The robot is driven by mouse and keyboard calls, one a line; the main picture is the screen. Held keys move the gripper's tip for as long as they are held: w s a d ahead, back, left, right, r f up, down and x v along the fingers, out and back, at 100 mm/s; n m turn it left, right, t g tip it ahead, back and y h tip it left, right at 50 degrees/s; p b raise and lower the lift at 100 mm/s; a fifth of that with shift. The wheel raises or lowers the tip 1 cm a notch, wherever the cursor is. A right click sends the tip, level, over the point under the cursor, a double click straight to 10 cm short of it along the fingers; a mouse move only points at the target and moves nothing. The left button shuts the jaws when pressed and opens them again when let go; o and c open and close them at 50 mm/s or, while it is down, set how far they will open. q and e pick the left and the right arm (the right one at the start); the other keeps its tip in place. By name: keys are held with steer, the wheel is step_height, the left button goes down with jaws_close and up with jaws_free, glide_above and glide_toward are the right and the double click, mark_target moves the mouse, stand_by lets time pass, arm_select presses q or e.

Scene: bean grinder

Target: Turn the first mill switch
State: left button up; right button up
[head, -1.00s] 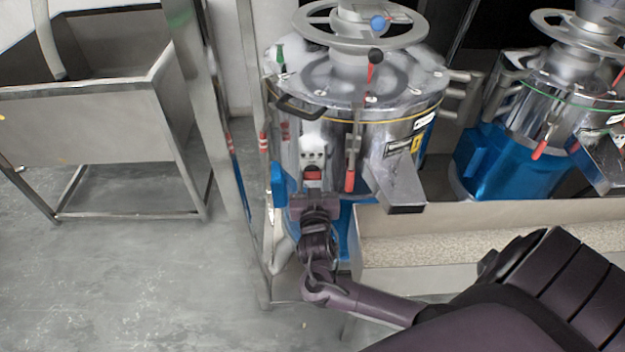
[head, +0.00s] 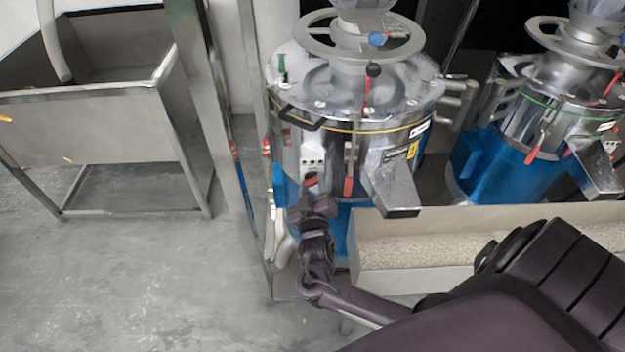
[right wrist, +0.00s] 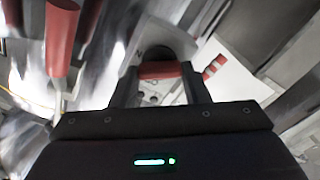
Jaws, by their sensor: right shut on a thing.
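The first mill (head: 345,110) is a steel drum with a handwheel on top and a blue base, in the upper middle of the head view. A white switch box (head: 313,150) is on its front. My right gripper (head: 311,190) is at the lower edge of that box. In the right wrist view my right gripper (right wrist: 160,84) has its two dark fingers on either side of a red switch handle (right wrist: 160,70), shut on it. The white box plate (right wrist: 165,93) shows behind the fingers. My left gripper is not in view.
A red-handled lever (head: 349,175) hangs close to the right of the gripper and shows large in the right wrist view (right wrist: 62,40). A steel spout (head: 392,190) juts out over a bean trough (head: 400,282). A second mill (head: 560,110) stands right. Open floor lies left.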

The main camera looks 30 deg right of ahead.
steer(key=n+p, duration=0.3)
steer(key=n, duration=0.3)
steer(key=shift+r+n+p, duration=0.1)
steer(key=shift+n+p, duration=0.2)
steer(key=shift+p, duration=0.1)
steer(key=n+p, duration=0.1)
steer(key=n, duration=0.1)
steer(key=n+p, duration=0.1)
steer(key=n, duration=0.1)
steer(key=shift+w+a+f+n, duration=0.1)
steer(key=shift+f+n, duration=0.1)
steer(key=shift+n, duration=0.1)
steer(key=o, duration=1)
steer(key=v, duration=0.8)
steer(key=shift+b, duration=0.35)
